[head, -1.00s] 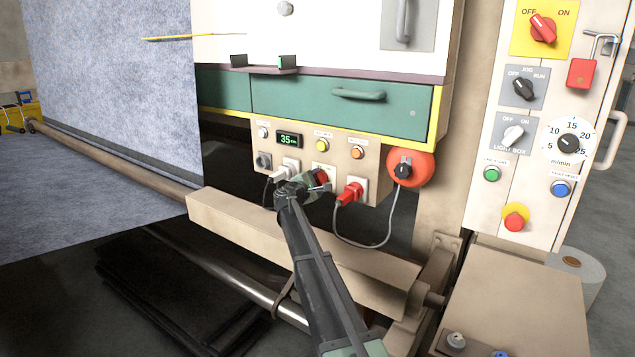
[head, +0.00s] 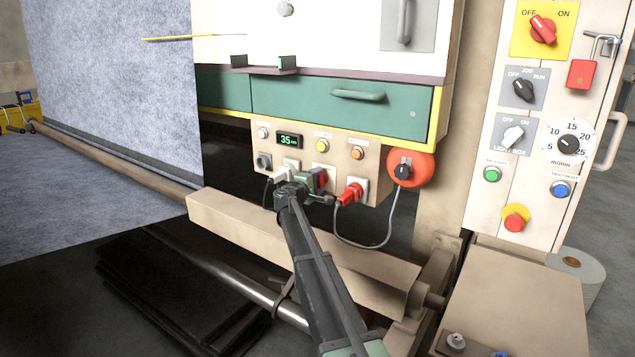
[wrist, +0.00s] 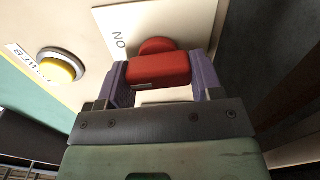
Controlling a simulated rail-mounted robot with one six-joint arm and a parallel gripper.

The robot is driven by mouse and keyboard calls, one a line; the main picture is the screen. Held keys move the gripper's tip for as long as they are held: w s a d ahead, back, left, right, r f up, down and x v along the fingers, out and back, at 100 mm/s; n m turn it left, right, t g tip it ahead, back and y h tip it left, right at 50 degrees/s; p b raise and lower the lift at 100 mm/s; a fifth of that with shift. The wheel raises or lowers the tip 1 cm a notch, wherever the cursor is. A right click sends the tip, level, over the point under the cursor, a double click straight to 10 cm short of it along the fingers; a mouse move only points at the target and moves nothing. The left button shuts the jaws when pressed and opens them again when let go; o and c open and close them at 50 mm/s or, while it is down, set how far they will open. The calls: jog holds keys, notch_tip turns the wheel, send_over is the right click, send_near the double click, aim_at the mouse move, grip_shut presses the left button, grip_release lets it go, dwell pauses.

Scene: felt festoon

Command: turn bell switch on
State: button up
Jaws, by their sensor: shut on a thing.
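A red switch knob (wrist: 158,70) stands out from a white plate (wrist: 122,35) marked ON in the wrist view. My gripper (wrist: 160,80) is shut on this knob, with a purple-grey finger on each side. In the head view my gripper (head: 316,182) is at the beige control panel (head: 340,158), where the red knob (head: 322,177) shows just past it. The gripper hides part of the knob and its plate, so I cannot read a bell label or the knob's exact setting.
A red round unit with a black knob (head: 403,170) is farther right. A yellow button (wrist: 60,68) is near the left finger. A beige beam (head: 300,250) runs below.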

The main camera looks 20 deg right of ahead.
jog(key=m, duration=0.7)
jog(key=shift+r, duration=0.1)
dwell(0.4)
jog(key=o, duration=0.9)
jog(key=v, duration=1)
jog(key=shift+s+a, duration=0.3)
